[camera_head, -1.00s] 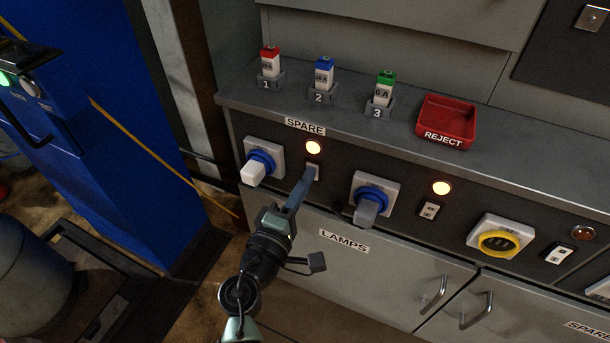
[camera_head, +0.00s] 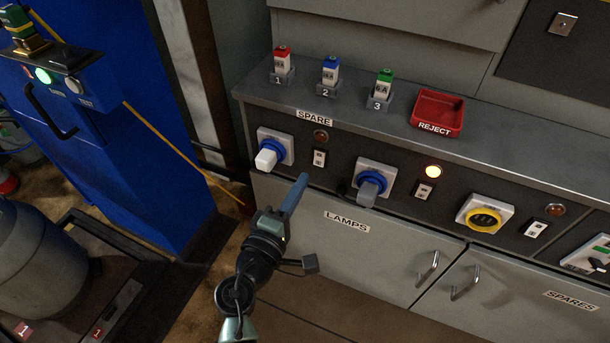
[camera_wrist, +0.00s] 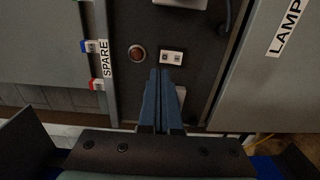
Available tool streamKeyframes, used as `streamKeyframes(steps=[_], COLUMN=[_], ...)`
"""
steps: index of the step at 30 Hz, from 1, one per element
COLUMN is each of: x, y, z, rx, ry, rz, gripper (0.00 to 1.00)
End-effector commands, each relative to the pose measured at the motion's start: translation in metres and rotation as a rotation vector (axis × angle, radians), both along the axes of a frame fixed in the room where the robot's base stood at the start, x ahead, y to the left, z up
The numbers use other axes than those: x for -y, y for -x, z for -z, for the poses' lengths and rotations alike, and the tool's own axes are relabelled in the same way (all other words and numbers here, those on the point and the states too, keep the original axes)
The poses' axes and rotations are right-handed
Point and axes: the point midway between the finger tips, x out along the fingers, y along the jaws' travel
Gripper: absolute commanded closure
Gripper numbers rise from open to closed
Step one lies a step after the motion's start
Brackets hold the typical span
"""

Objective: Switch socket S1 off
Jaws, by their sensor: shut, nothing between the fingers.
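The leftmost socket (camera_head: 273,147) is blue and white with a white plug in it, on the dark front panel. No S1 label is readable. Right of it, below the SPARE label, are a rocker switch (camera_head: 319,158) and an indicator lamp (camera_head: 321,136), which is dark. My gripper (camera_head: 304,178) is shut and empty, its blue fingers below the switch and apart from it. In the wrist view the fingertips (camera_wrist: 160,73) point at the switch (camera_wrist: 172,57), with the unlit lamp (camera_wrist: 137,53) to its left.
A second blue socket (camera_head: 374,180) with a grey plug has a lit lamp (camera_head: 433,171) and a switch (camera_head: 424,191). A yellow socket (camera_head: 484,213) is further right. Fuse holders and a red REJECT tray (camera_head: 437,113) stand on the counter above.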

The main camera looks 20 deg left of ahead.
Motion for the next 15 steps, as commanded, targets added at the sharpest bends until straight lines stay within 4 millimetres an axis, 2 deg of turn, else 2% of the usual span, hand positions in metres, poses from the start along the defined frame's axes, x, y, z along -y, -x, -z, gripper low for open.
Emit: streamKeyframes(steps=[1,6,10,15], x=[0.0,-0.001,-0.002,-0.003], y=[0.013,0.048,0.065,0.074], z=[-0.001,-0.003,-0.004,-0.005], rx=[-0.002,-0.003,-0.003,-0.002], ry=[0.005,0.003,0.002,0.001], rz=[-0.001,-0.001,0.0,0.0], gripper=[1.0,1.0,1.0,1.0])
